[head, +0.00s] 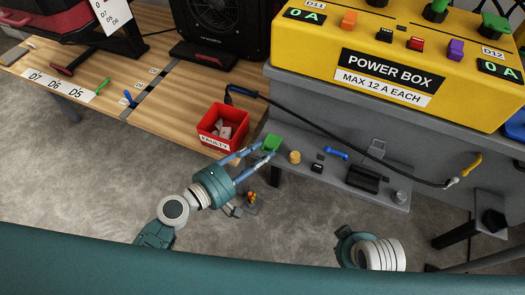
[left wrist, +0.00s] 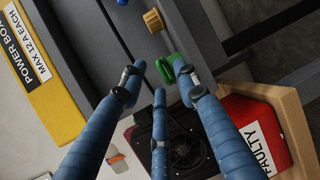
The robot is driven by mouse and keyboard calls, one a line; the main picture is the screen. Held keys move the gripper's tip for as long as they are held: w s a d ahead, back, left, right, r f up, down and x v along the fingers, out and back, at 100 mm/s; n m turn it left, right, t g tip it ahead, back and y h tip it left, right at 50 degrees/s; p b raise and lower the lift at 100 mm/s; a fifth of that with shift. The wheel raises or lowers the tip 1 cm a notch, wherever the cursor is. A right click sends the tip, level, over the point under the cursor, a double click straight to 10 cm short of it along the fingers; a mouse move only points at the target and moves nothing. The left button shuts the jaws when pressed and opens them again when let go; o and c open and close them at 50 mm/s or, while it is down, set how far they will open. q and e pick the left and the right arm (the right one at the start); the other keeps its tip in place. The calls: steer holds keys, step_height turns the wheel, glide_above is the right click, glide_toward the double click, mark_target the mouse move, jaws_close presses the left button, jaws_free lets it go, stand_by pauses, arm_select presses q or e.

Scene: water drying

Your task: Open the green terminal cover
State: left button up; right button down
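A small green terminal cover (head: 271,142) sits at the left end of the grey shelf below the power box. In the left wrist view the green piece (left wrist: 170,69) looks rounded, just beyond my fingertips. My left gripper (head: 260,151) has its blue fingers spread and reaches up to the cover from below left. In the left wrist view the three fingers of this gripper (left wrist: 160,80) are apart with nothing between them. I cannot tell whether a fingertip touches the cover. Part of my right arm shows at the bottom, with no fingers visible.
The shelf (head: 336,185) also bears a yellow-brown knob (head: 294,157), a blue piece (head: 336,153) and a black block (head: 362,179). A red FAULTY bin (head: 222,127) stands close left. The yellow power box (head: 390,60) is behind; a black cable (head: 330,135) crosses above the shelf.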

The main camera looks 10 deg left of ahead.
arm_select(q)
steer(key=shift+w+d+f, duration=0.15)
steer(key=shift+w+d, duration=0.3)
arm_select(e)
steer(key=shift+f, duration=0.3)
arm_select(q)
jaws_close()
